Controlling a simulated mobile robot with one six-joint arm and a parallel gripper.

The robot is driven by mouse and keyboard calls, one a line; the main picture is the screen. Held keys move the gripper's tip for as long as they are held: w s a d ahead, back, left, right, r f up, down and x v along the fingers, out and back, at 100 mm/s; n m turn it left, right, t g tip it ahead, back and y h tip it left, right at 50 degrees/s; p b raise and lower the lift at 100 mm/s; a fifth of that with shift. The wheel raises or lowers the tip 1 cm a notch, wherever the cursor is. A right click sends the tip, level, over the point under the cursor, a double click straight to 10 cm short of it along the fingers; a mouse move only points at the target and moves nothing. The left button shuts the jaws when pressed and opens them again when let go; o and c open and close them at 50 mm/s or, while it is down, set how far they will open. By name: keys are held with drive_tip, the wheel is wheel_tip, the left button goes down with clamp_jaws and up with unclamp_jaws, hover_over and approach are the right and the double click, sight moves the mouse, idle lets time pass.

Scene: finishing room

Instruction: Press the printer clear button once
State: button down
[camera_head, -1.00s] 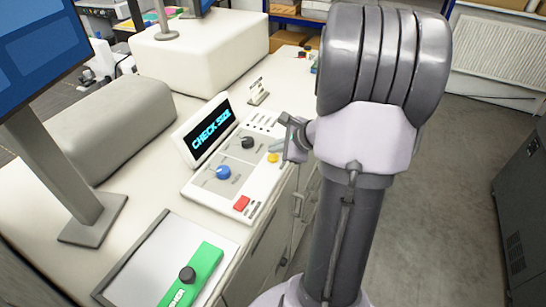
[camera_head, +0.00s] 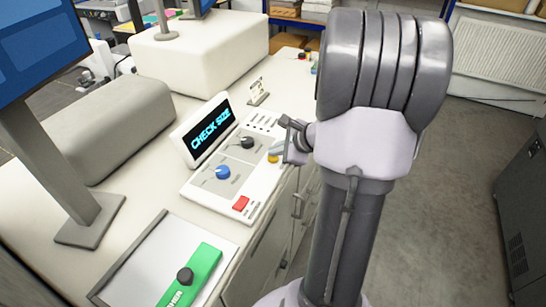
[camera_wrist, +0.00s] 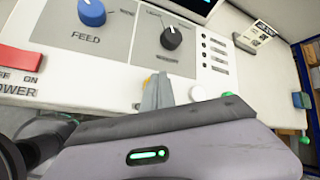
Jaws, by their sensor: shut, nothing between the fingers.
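The printer control panel (camera_head: 222,190) is white with a lit display reading "CHECK SIZE" (camera_head: 211,130). It carries a blue FEED knob (camera_head: 223,172), a black knob (camera_head: 247,142) and a red power button (camera_head: 241,203). A yellow button (camera_head: 273,157) sits near the panel's right edge, partly behind my gripper (camera_head: 286,148). In the wrist view the shut fingers (camera_wrist: 157,88) are at the panel's near edge, beside the yellow button (camera_wrist: 147,80) and a white button (camera_wrist: 196,93). A green button (camera_wrist: 227,94) is farther right. I cannot read a clear label or tell whether the fingers touch anything.
A small sign (camera_head: 258,92) stands behind the panel. A grey tray (camera_head: 137,263) with a green, black-knobbed tool (camera_head: 190,275) lies in front. A monitor stand (camera_head: 92,222) is at left. The floor (camera_head: 445,200) at right is clear.

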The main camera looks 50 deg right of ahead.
sight(276, 158)
drive_tip(key=shift+f, duration=0.15)
idle(0.4)
drive_tip(key=shift+r+p, duration=0.4)
drive_tip(key=shift+r, duration=0.4)
wheel_tip(276, 158, up, 5)
drive_tip(key=p, duration=0.4)
drive_tip(key=shift+r, duration=0.1)
idle(0.4)
